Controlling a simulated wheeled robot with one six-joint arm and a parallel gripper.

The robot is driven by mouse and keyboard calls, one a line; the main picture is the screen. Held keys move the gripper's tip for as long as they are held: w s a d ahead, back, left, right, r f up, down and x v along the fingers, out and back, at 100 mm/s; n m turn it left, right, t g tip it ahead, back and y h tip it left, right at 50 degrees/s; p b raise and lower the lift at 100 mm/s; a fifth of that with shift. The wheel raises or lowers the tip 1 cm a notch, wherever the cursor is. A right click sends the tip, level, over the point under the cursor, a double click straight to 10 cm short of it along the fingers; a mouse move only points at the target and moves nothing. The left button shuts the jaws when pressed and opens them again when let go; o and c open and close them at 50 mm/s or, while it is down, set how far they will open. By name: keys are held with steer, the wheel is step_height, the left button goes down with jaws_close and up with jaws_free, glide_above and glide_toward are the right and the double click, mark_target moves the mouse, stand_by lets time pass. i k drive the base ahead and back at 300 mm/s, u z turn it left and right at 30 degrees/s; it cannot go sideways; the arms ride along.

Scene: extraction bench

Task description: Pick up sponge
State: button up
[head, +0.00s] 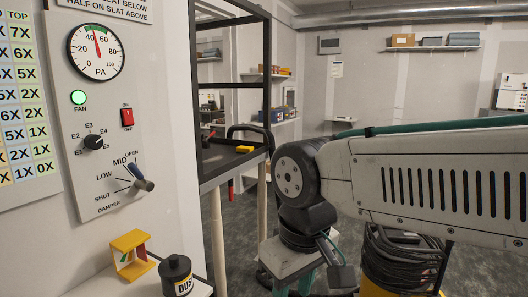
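I cannot make out a sponge for certain in the head view. A small yellow block (244,149) lies on the dark tray-like top of a black-framed stand, but it is too small to tell what it is. My arm reaches in from the right and bends down at a dark joint. What looks like my gripper (292,288) is at the bottom edge, with teal parts pointing down. Its tips are cut off by the frame, so I cannot see whether it is open or holds anything.
A control panel (104,179) with a gauge, switch and knobs is on the left. Below it, a white ledge (90,288) bears a yellow stand (130,256) and a black jar (176,276). The black-framed stand (222,172) is left of my arm. Grey floor shows beyond.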

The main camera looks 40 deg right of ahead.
mark_target(241, 150)
steer(key=z, duration=3)
steer(key=i, duration=5.2)
steer(key=u, duration=2.6)
steer(key=i, duration=2.85)
